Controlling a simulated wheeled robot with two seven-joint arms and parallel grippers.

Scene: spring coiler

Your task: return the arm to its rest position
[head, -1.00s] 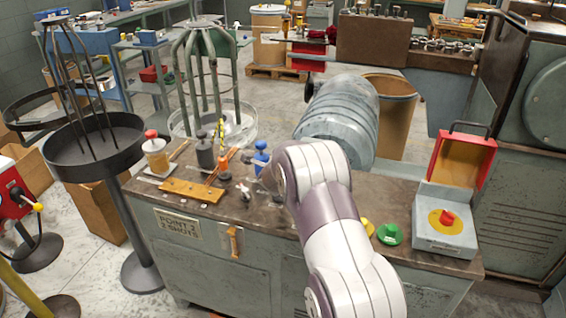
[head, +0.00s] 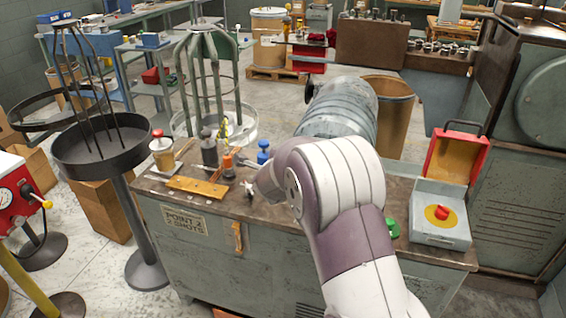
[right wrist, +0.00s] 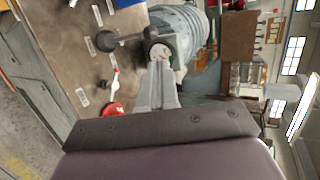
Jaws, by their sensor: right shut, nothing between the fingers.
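My right arm, white and purple, comes in from the bottom right of the head view and reaches over the bench (head: 290,229). Its wrist end points left over the bench top; the fingertips are not clear there. In the right wrist view my right gripper (right wrist: 158,85) is shut and empty, its grey fingers together. A round pale dial-like part (right wrist: 160,52) shows just beyond the fingertips; I cannot tell if they touch. My left arm and gripper are not in view.
On the bench are an orange plate (head: 197,187), a blue-topped part (head: 263,152) and a grey box with a red button (head: 441,213). A black round stand (head: 100,150) is at left.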

